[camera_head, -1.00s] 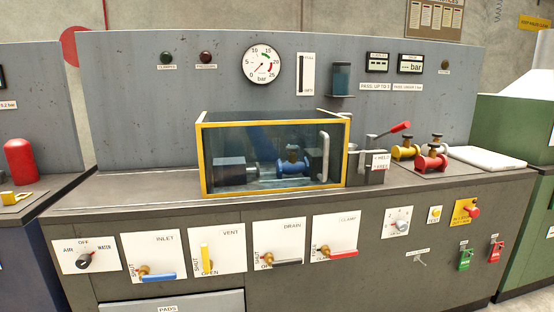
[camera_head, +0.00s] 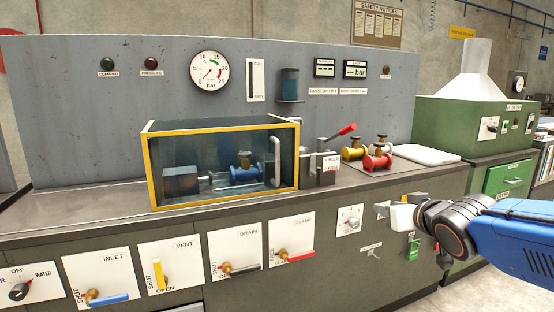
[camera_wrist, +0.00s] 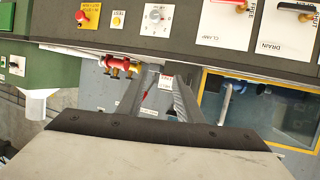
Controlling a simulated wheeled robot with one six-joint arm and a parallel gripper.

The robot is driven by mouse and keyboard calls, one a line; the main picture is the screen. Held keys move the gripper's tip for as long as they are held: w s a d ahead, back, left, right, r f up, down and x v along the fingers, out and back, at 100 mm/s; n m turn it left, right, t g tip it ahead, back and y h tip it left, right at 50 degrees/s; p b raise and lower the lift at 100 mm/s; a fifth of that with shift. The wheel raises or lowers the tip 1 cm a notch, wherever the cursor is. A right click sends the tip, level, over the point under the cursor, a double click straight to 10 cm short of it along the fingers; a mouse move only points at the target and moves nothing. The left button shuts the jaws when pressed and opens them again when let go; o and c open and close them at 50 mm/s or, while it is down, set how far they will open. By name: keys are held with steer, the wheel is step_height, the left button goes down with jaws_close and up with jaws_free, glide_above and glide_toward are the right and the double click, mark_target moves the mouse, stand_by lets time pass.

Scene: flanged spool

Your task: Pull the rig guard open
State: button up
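The rig guard (camera_head: 148,172) is a clear box with a yellow frame on the bench, and its front looks closed. Its pale upright handle (camera_head: 276,160) is on the right part of the front. A blue flanged spool (camera_head: 245,172) shows inside, behind the clear panel. My gripper (camera_head: 388,209) is in front of the bench, well to the right of the guard and apart from it. In the wrist view, which is upside down, its two fingers (camera_wrist: 160,80) stand apart with nothing held. There the guard (camera_wrist: 205,105) and its handle (camera_wrist: 226,98) are at the right.
A clamp lever with a red grip (camera_head: 346,130) stands just right of the guard. Red and yellow spools (camera_head: 378,160) and a white pad (camera_head: 425,154) lie further right. Valve levers, such as the red clamp lever (camera_head: 300,255), stick out of the bench front below.

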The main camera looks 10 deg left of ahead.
steer(key=w+a+r+n+y, duration=0.1)
steer(key=w+a+r+y, duration=0.1)
steer(key=a, duration=0.3)
steer(key=w+a+r+n+y, duration=0.1)
steer(key=w+a+r+y, duration=0.1)
steer(key=a, duration=0.3)
steer(key=n+y, duration=0.3)
steer(key=y, duration=0.2)
glide_toward(279, 158)
steer(key=shift+g, duration=0.3)
steer(key=x, duration=1.1)
steer(key=shift+d+r, duration=0.1)
steer(key=shift+r, duration=0.1)
jaws_close()
